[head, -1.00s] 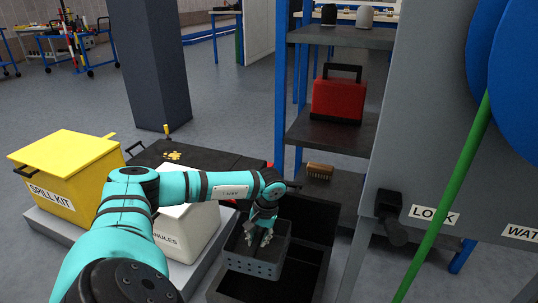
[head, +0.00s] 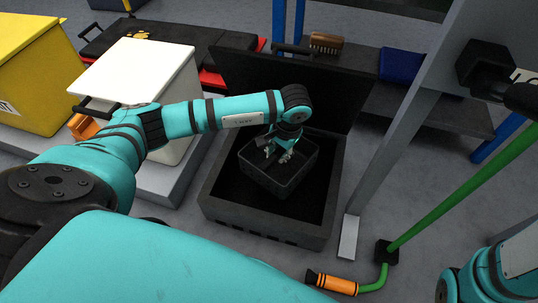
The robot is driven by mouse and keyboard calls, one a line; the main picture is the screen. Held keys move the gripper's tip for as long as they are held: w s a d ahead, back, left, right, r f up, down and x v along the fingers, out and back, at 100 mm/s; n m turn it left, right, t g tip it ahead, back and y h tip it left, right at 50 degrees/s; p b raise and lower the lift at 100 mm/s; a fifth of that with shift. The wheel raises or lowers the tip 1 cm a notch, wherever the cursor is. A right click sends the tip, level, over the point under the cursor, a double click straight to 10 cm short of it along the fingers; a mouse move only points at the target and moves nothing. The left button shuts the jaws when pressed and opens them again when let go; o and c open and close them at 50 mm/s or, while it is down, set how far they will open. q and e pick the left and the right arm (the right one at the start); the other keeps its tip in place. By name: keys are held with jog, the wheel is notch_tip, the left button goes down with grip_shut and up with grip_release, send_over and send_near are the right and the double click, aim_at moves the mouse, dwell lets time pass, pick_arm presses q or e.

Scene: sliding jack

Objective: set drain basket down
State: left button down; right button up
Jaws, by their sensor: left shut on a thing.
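The drain basket (head: 274,186) is a dark grey, open-topped square box. It is inside the outline of a larger black open bin (head: 265,226), turned at an angle to the bin's walls. My left gripper (head: 280,153) reaches down from above and is shut on the basket, with its fingers inside the basket's opening. The fingertips and the exact grip are partly hidden. I cannot tell whether the basket's underside touches the bin floor. Part of my right arm shows at the lower right, but its gripper is out of view.
A white lidded box (head: 136,72) and a yellow bin (head: 38,75) stand to the left. A shelf with a brush (head: 326,43) and a blue item (head: 402,66) is behind. A grey post (head: 392,150) and green pipe (head: 455,190) stand to the right.

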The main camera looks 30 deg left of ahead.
aim_at(278, 168)
pick_arm(q)
notch_tip(278, 168, down, 9)
jog(key=b, duration=0.5)
jog(key=shift+b, duration=0.35)
jog(key=shift+r, duration=0.1)
jog(key=c, duration=1.2)
grip_release()
